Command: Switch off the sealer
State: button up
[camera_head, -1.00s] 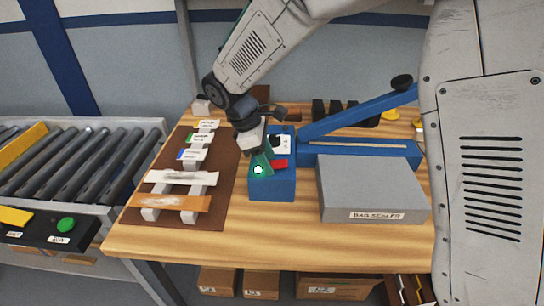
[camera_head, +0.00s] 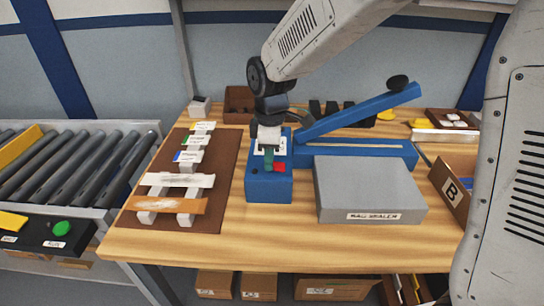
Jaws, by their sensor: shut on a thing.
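The sealer is a blue machine with a raised lever arm (camera_head: 360,112), a long base (camera_head: 385,155) and a blue control box (camera_head: 270,190) at its left end. The box carries a white plate (camera_head: 284,146), a red part (camera_head: 280,167) and a small lamp (camera_head: 254,171), which looks dark. My gripper (camera_head: 269,156) points down at the top of the box, over the white plate and just left of the red part. It is shut on the sealer's dark knob, which its fingers largely hide.
A grey block labelled as bag sealer (camera_head: 370,190) stands right of the box. A brown mat (camera_head: 215,190) with labelled pouches on supports lies to the left. A bin marked B (camera_head: 450,192) is at the right. The wooden table front (camera_head: 270,235) is clear.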

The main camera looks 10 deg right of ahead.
jog(key=shift+s+f, duration=0.1)
jog(key=shift+s, duration=0.15)
jog(key=o, duration=1)
notch_tip(320, 180, up, 8)
jog(key=shift+d, duration=0.1)
